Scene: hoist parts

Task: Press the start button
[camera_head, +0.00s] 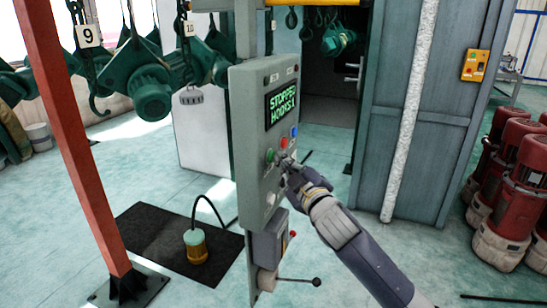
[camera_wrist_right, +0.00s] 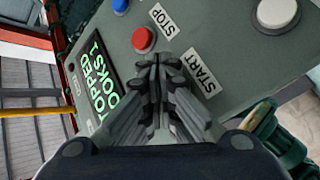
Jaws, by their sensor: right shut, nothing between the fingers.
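The grey control panel (camera_head: 249,100) stands upright, with a lit screen (camera_head: 281,103) reading STOPPED and a second line starting HOOKS. A green button (camera_head: 270,156) sits below the screen, beside a red button (camera_head: 284,142) and a blue button (camera_head: 294,131). My right gripper (camera_head: 284,162) is shut and empty, its tips at the panel face just right of the green button. In the right wrist view the fingers (camera_wrist_right: 156,68) lie between the red button (camera_wrist_right: 143,39) and the START label (camera_wrist_right: 200,72). No green button shows there; the fingers may hide it. I cannot tell whether they touch.
A pale button (camera_wrist_right: 277,12) sits apart on the panel. A red post (camera_head: 70,130) stands left. Green hoists (camera_head: 150,90) hang behind. Red machines (camera_head: 520,180) stand right.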

